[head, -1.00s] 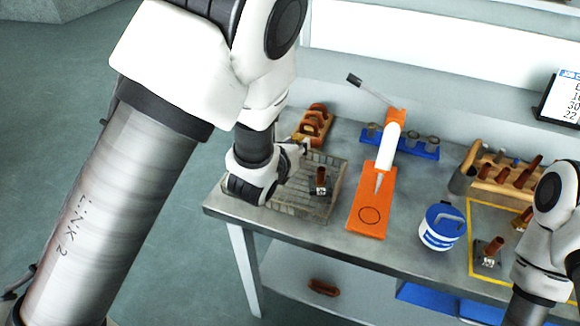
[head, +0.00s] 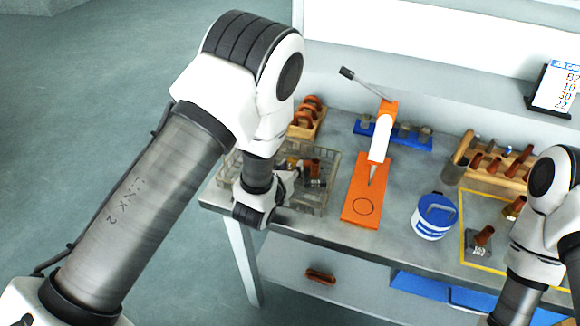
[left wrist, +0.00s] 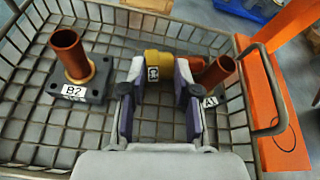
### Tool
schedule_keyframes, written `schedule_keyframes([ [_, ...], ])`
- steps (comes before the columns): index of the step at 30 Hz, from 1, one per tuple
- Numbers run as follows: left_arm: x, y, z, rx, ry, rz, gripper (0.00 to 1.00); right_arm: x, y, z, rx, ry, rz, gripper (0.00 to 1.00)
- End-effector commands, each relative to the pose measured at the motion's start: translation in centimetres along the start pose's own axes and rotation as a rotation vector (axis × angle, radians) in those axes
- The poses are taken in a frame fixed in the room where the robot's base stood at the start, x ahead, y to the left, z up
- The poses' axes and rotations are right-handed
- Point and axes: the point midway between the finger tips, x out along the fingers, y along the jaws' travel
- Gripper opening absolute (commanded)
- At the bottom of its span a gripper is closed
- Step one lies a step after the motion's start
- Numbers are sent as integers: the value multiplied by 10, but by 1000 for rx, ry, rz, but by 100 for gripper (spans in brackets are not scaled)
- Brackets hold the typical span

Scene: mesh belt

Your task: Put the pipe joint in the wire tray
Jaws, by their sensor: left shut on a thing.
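The wire tray (head: 330,187) stands on the bench's left end and fills much of the left wrist view (left wrist: 22,105). My left gripper (left wrist: 158,92) is low over or inside it, shut on the pipe joint (left wrist: 158,62), a yellow brass fitting with a white label and copper at its right side. Left of the fingers, a dark flange block with an upright copper pipe, labelled B2 (left wrist: 76,65), sits in the tray. Another copper pipe (left wrist: 217,72) stands right of the fingers, its base partly hidden. I cannot tell whether the joint touches the tray floor. My right gripper is out of frame.
An orange press (head: 363,205) stands right beside the tray, with a blue-and-white tub (head: 435,216) further right. A wooden rack (head: 308,118) is behind the tray. A yellow-outlined area (head: 463,225) holds more pipe parts near my right arm.

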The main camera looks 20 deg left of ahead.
Motion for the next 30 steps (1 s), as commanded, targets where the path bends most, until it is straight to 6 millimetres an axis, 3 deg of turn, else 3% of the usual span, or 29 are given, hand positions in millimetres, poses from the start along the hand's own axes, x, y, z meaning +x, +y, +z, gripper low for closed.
schedule_keyframes([
  [2, 2, 1, -3, 0, -1, -1, 0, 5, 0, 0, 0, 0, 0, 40],
  [3, 1, 0, -3, 0, 0, 0, 38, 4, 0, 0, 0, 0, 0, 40],
  [5, 1, 0, -2, 0, 0, 0, 56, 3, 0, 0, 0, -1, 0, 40],
  [17, -1, 0, -1, 0, 2, 0, 56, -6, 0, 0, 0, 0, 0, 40],
  [24, -49, 0, -11, 4, 1, -1, 56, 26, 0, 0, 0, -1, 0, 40],
  [27, -67, -1, -8, 2, 0, -1, 56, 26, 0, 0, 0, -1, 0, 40],
  [28, -71, -1, -8, 2, 1, 0, 67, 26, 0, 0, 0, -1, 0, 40],
  [30, -77, 5, -4, -16, 0, 22, 70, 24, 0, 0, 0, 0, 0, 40],
])
